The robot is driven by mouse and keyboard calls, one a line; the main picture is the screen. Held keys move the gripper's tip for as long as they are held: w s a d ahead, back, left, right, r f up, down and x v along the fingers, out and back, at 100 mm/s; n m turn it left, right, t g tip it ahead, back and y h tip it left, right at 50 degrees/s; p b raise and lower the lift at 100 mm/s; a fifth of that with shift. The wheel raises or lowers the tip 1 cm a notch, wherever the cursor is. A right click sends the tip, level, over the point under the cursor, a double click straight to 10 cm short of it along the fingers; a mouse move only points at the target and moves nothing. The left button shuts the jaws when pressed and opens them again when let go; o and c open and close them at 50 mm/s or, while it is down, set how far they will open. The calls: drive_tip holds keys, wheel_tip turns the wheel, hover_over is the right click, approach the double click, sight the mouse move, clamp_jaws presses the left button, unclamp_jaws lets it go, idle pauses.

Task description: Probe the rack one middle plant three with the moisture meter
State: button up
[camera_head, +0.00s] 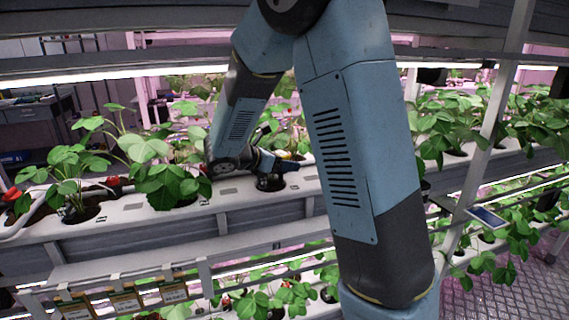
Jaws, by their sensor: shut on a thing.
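The middle rack tier is a white planting channel (225,196) with leafy strawberry plants in round holes. One plant (66,180) stands at the far left, and a larger plant (160,165) stands just left of my wrist. My gripper (268,166) is small and partly hidden at the end of my arm, low over the channel beside a dark round hole (270,183). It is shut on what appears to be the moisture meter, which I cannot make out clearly. Leaves show close behind my wrist. I cannot tell whether a probe touches soil.
My blue arm link covers the centre of the view and hides part of the channel. A slanted metal post (490,130) stands at right, with a small tablet-like panel (486,217) beside it. Hanging labels (125,300) and lower-tier plants (270,298) are below. Red fittings (113,182) sit at left.

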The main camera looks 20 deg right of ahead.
drive_tip(key=shift+f, duration=0.9)
idle(0.7)
drive_tip(key=shift+r, duration=1.3)
drive_tip(key=shift+f, duration=1.3)
idle(1.6)
drive_tip(key=shift+r, duration=1.3)
drive_tip(key=shift+f, duration=0.4)
idle(0.5)
